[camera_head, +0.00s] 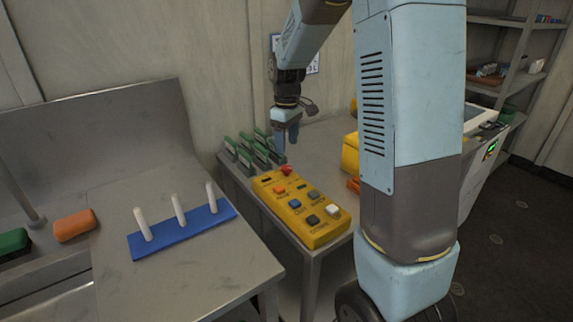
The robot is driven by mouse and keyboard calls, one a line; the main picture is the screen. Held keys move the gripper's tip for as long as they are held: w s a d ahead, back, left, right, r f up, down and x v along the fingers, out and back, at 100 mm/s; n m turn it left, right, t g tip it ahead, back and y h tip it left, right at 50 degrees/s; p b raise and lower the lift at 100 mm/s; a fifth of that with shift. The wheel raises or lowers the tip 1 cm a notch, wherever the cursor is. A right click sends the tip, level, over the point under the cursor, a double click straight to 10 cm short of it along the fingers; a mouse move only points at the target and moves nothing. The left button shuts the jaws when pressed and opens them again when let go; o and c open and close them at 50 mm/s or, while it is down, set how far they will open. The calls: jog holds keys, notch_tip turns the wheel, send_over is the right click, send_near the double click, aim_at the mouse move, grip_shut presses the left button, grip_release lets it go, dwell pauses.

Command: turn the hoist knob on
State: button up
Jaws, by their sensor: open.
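A yellow control box (318,234) lies on the grey metal table in the middle. On its top are a red knob or button (287,170) at the far end, an orange button (280,188), a blue one (295,204), a white one (332,208) and dark or grey ones. The labels are too small to read, so I cannot tell which control is the hoist knob or how it is set. My gripper (286,143) points down above and beyond the box's far end, near the red control. It is open, appears empty and touches no control that I can see.
A blue rack (185,232) with white pegs sits on the left bench beside an orange block (74,226). A yellow object (350,153) is partly hidden behind my arm. A wall stands close behind.

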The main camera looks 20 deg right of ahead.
aim_at(287, 167)
notch_tip(287, 167, down, 8)
jog(key=shift+f, duration=0.15)
dwell(0.4)
jog(key=c, duration=1)
